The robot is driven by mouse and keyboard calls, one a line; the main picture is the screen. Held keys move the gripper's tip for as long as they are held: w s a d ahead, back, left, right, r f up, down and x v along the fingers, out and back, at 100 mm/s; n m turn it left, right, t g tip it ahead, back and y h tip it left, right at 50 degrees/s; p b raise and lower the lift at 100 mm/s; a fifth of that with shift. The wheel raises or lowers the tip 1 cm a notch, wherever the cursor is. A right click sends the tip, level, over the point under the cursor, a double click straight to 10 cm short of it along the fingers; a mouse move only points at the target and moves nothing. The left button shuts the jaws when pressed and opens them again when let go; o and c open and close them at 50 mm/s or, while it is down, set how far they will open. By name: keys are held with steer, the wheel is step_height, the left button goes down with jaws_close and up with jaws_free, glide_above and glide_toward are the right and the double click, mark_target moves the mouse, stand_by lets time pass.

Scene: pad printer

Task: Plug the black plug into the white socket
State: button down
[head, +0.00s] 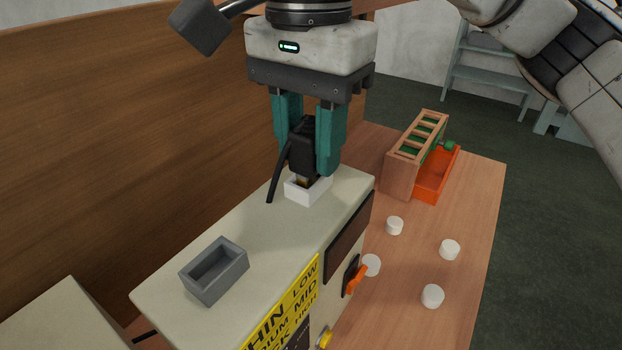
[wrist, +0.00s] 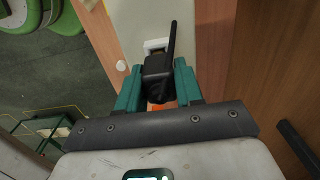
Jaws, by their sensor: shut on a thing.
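The black plug (head: 303,148) is held between the teal fingers of my gripper (head: 312,160), with its cable hanging down to the left. My gripper is shut on it. The white socket (head: 307,190) sits on top of the pale machine (head: 165,290). The plug is upright directly above the socket, and its brassy lower end shows at the socket's opening. I cannot tell how deep that end sits. In the wrist view the plug (wrist: 157,75) is between the fingers, and part of the white socket (wrist: 157,45) shows behind it.
A grey open box (head: 215,272) stands on the machine nearer me. An orange lever (head: 356,280) sticks out of the machine's side. On the wooden table (head: 465,215) are several white cylinders (head: 449,249), a wooden rack (head: 405,165) and an orange tray (head: 437,180). A wooden wall (head: 120,130) stands at left.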

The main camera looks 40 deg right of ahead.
mark_target(309, 128)
steer(key=shift+f+b, duration=0.3)
steer(key=shift+f, duration=0.1)
steer(key=c, duration=0.7)
jaws_free()
steer(key=shift+o, duration=0.2)
step_height(309, 128, up, 11)
steer(key=p, duration=0.2)
steer(key=shift+p, duration=0.3)
steer(key=shift+f, duration=0.1)
